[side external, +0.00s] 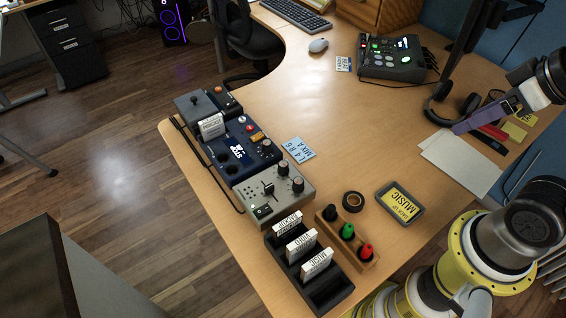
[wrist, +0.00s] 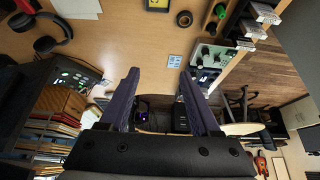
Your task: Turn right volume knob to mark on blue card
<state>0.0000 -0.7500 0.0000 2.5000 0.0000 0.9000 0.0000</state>
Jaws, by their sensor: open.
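A grey panel (side external: 254,205) with two dark knobs, an upper one (side external: 282,168) and a lower one (side external: 297,184), and a slider stands along the desk's left edge. I cannot read which knob is marked right, nor their pointer angles. The blue card (side external: 298,149) lies flat on the desk just beyond the panel, its print "MIX A" with small figures. It also shows in the wrist view (wrist: 174,61), near the panel (wrist: 212,53). My gripper (side external: 458,128) is open and empty, high at the right, well apart from the knobs. Its fingers (wrist: 158,77) frame bare desk and background in the wrist view.
A blue panel (side external: 240,150) adjoins the grey one. A black rack (side external: 325,297) with white cartridges, a wooden plug block (side external: 330,240), a tape roll (side external: 353,201) and a music tablet (side external: 400,208) stand nearby. Headphones (side external: 436,110) and papers (side external: 462,163) lie right. Mid-desk is clear.

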